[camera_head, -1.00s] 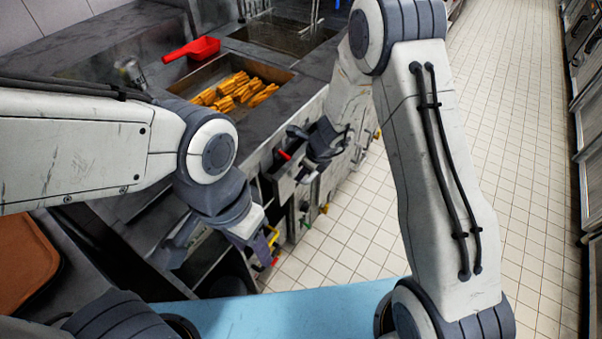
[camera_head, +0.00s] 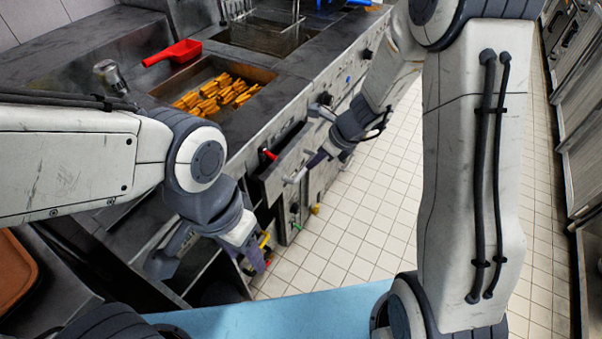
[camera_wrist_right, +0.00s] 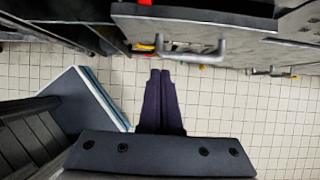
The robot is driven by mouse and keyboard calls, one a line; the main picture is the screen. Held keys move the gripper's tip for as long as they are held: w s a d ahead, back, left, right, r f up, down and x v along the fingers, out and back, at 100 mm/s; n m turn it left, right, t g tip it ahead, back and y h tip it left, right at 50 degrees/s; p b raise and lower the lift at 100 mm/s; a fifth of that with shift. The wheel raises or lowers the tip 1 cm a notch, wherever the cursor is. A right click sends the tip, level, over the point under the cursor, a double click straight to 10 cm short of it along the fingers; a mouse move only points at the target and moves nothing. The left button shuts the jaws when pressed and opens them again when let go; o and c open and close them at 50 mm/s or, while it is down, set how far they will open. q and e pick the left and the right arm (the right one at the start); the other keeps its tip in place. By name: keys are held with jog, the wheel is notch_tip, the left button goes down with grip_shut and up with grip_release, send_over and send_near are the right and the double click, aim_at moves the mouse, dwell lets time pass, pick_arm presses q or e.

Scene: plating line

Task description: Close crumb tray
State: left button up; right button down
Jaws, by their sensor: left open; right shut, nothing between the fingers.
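The crumb tray (camera_head: 272,184) is a dark metal drawer under the fryer counter. It stands pulled out from the counter front, with a pale bar handle (camera_head: 294,177). In the right wrist view the tray's front (camera_wrist_right: 240,22) and its grey handle (camera_wrist_right: 192,48) lie just beyond my fingertips. My right gripper (camera_head: 313,161) is shut and empty beside the tray's front; its shut fingers (camera_wrist_right: 160,73) appear apart from the handle. My left gripper (camera_head: 256,258) is open and empty, low and left of the tray, near the cabinet; its fingers are partly hidden.
Fried sticks (camera_head: 215,92) lie in a basin on the counter, beside a red scoop (camera_head: 173,53). A fryer well (camera_head: 262,38) is behind. Coloured valve handles (camera_head: 264,240) are under the counter. A blue surface (camera_head: 270,314) is in front. The tiled floor (camera_head: 390,200) is clear.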

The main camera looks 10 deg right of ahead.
aim_at(290, 168)
jog(key=w+a+f+b, duration=0.1)
jog(key=w+f+b, duration=0.1)
jog(key=f+b, duration=0.1)
jog(key=w+a+f+t+y+b, duration=0.1)
jog(key=w+f+b, duration=0.1)
jog(key=b, duration=0.1)
jog(key=w+a+f+t+y+b, duration=0.1)
jog(key=w+f+b, duration=0.2)
jog(key=shift+a+f, duration=0.1)
jog(key=shift+f, duration=0.25)
pick_arm(q)
notch_tip(290, 168, down, 12)
jog(key=shift+r, duration=0.25)
